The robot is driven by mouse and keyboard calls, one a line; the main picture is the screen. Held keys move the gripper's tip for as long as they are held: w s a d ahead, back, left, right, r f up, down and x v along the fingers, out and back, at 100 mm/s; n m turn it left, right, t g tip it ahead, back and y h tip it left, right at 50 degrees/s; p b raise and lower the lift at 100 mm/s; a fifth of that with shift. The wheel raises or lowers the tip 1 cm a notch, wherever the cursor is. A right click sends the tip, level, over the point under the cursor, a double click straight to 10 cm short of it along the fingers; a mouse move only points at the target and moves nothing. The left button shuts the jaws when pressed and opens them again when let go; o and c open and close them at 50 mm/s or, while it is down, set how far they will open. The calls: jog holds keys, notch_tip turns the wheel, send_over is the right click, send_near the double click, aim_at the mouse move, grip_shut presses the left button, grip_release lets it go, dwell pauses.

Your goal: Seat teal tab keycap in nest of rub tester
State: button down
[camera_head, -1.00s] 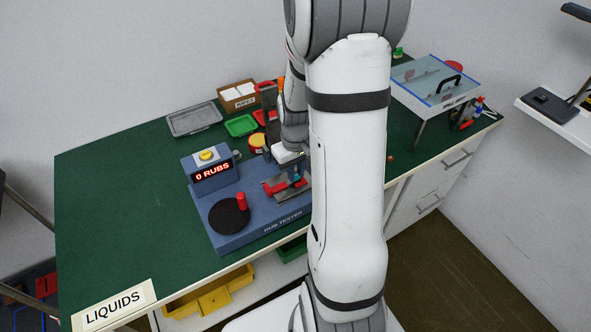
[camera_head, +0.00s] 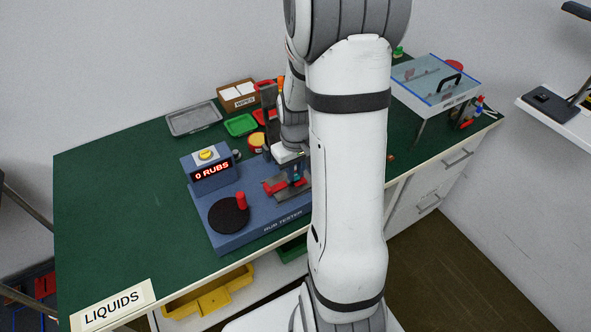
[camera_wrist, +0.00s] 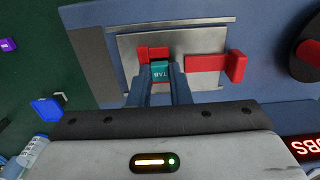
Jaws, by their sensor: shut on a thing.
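The teal tab keycap (camera_wrist: 160,71), lettered TAB, is between the fingertips of my gripper (camera_wrist: 160,78) in the wrist view. My gripper is shut on it. It is over the metal plate of the rub tester, right by a red block (camera_wrist: 155,53); I cannot tell whether it touches the nest floor. The rub tester (camera_head: 225,238) is a blue base with a display reading 0 RUBS (camera_head: 212,170). A red clamp piece with a handle (camera_wrist: 212,64) lies right of the keycap, apart from it. In the head view my arm hides the tester's right end.
A black disc (camera_head: 228,217) with a red peg is at the tester's front left. A grey tray (camera_head: 194,119), a green tray (camera_head: 240,125) and a wipes box (camera_head: 238,97) stand behind. The green bench top is clear at left.

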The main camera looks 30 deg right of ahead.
jog(key=shift+f, duration=0.25)
jog(key=c, duration=1.3)
grip_release()
jog(key=shift+o, duration=0.2)
jog(key=shift+r, duration=0.15)
notch_tip(320, 180, up, 8)
jog(key=shift+f, duration=0.2)
jog(key=shift+s+r, duration=0.1)
jog(key=shift+r, duration=0.05)
jog(key=s+a+r+t, duration=0.2)
jog(key=s+a+r, duration=0.7)
jog(key=s+a, duration=0.2)
jog(key=shift+s+a+r+t, duration=0.15)
jog(key=shift+s+a+t, duration=0.15)
jog(key=shift+s, duration=0.3)
